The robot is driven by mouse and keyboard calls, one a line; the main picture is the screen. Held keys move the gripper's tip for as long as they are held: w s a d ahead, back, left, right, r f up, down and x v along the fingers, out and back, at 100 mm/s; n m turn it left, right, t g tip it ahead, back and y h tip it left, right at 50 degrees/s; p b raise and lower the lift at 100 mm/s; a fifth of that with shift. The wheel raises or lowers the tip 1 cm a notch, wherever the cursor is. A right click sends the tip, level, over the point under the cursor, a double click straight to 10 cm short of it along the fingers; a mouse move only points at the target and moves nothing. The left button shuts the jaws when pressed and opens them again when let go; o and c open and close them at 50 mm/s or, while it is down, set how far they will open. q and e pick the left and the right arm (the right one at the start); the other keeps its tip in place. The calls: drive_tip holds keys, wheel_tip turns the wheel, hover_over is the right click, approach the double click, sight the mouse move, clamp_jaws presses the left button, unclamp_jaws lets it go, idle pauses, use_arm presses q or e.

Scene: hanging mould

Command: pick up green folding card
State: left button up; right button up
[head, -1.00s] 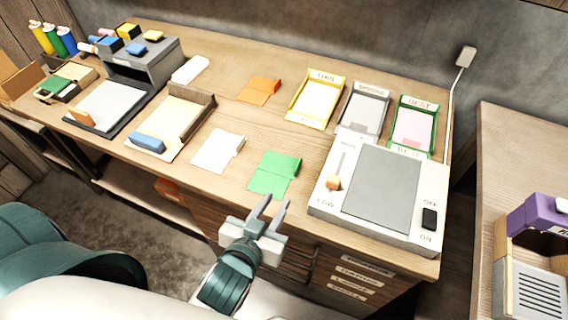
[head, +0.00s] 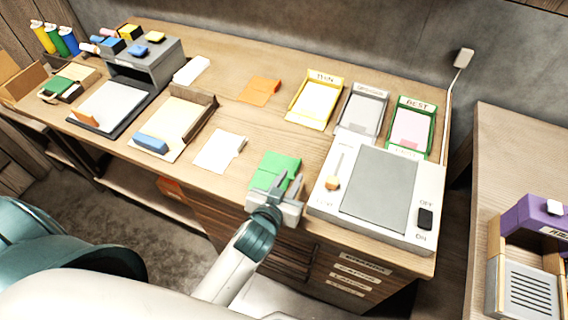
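The green folding card (head: 278,165) lies on the wooden desk near its front edge, left of the white panel. My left gripper (head: 288,184) is over the card's near part, its two fingers apart and pointing toward the back of the desk. The fingers cover part of the card. I cannot tell whether they touch it. My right gripper does not show.
A white panel (head: 325,208) with a slider and switch stands close on the right. A white card (head: 219,150) lies to the left and an orange card (head: 259,91) behind. Yellow (head: 293,113), grey (head: 343,126) and green (head: 429,126) trays stand at the back.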

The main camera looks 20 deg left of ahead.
sight(296, 169)
use_arm(q)
drive_tip(key=shift+p+x, duration=0.45)
drive_tip(key=shift+x, duration=0.35)
drive_tip(key=shift+p+x, duration=0.5)
drive_tip(key=shift+x, duration=1.3)
drive_tip(key=shift+a+f, duration=0.1)
drive_tip(key=shift+f, duration=0.05)
clamp_jaws()
